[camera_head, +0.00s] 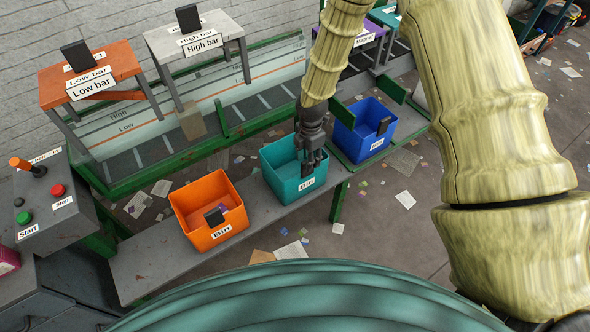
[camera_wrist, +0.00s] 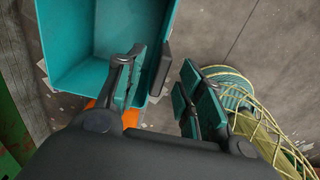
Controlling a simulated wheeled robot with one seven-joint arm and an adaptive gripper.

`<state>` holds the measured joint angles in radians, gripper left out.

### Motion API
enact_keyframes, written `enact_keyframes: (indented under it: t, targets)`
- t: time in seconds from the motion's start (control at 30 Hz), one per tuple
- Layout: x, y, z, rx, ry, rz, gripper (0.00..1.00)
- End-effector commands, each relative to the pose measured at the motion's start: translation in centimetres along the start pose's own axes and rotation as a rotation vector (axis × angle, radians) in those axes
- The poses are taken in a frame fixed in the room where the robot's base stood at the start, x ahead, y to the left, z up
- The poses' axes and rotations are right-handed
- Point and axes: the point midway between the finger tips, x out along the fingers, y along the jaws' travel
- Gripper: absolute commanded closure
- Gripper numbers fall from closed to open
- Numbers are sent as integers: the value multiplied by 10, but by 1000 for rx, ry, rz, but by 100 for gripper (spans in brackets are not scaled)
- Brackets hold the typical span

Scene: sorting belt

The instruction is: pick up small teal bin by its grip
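The small teal bin (camera_head: 285,180) stands on the grey bench between the orange and blue bins, with a white "Bin" label on its front. My gripper (camera_head: 310,163) reaches down at the bin's front right wall. In the wrist view the bin (camera_wrist: 90,75) fills the upper left, and its dark grip (camera_wrist: 164,70) shows at the rim. My gripper (camera_wrist: 162,78) is open there, with one finger on the bin's inner side and the other outside, the grip between them. A gap shows on the outer side; contact on the inner side cannot be told.
An orange bin (camera_head: 205,192) stands left and a blue bin (camera_head: 358,143) right, each with a dark block. A belt (camera_head: 160,150) runs behind the bench (camera_head: 165,262). A control panel (camera_head: 45,210) with buttons and a lever is far left.

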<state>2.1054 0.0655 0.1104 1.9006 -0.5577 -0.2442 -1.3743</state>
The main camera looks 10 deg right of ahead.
Motion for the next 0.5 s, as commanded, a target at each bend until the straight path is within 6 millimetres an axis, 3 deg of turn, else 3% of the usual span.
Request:
enact_keyframes:
  t: [0.3,0.5]
  targets:
    - [32,0,-1,-1,0,-1,62]
    - [39,0,-1,-1,0,0,62]
